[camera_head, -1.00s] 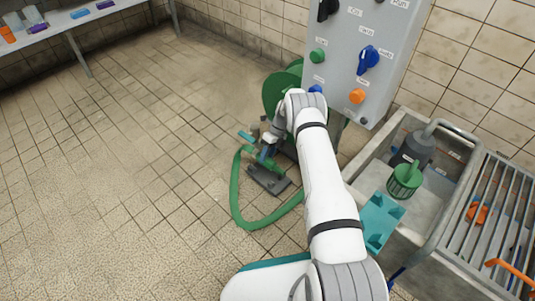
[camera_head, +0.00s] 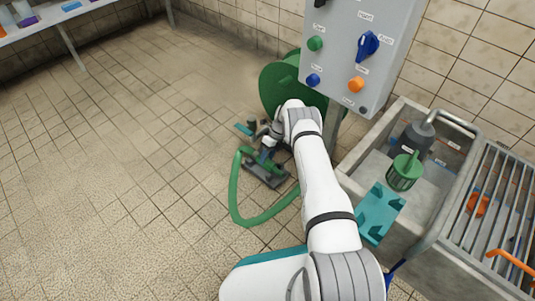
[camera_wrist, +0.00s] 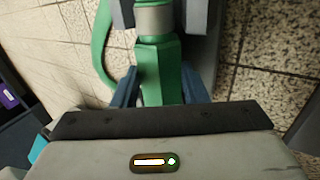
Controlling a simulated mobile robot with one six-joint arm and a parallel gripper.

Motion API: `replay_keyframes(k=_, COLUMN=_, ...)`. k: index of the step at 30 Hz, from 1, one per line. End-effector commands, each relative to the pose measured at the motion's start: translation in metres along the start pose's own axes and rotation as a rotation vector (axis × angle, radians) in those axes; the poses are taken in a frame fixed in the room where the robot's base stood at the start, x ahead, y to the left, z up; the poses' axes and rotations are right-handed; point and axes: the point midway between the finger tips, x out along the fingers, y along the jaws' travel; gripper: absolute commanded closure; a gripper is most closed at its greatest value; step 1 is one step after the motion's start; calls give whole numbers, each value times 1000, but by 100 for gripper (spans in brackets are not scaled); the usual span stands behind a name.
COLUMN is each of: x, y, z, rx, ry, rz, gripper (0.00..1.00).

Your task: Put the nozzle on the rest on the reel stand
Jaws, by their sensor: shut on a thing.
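My gripper (camera_head: 266,150) is low over the floor beside the reel stand. In the wrist view its two blue fingers (camera_wrist: 160,90) are shut on the green nozzle (camera_wrist: 160,68), which has a grey collar (camera_wrist: 155,20). In the head view the nozzle is small and mostly hidden by my wrist. A dark grey plate (camera_head: 262,177) lies just below the gripper, at the foot of the reel stand. The green hose reel (camera_head: 279,88) stands behind my wrist. I cannot make out the rest clearly, nor whether the nozzle touches it.
The green hose (camera_head: 236,195) loops over the floor left of my arm. A sink (camera_head: 398,122) with a teal holder (camera_head: 379,212) and green basket (camera_head: 403,173) stands at right. The tiled floor at left is clear.

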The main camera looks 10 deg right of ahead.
Motion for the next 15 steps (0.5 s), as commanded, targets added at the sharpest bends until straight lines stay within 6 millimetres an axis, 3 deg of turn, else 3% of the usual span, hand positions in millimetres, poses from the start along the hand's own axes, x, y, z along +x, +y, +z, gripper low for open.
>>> replay_keyframes(k=14, x=7, y=-3, z=1, rx=-2, ry=0, rz=0, gripper=94)
replay_keyframes(k=15, x=7, y=-3, z=1, rx=-2, ry=1, rz=0, gripper=60)
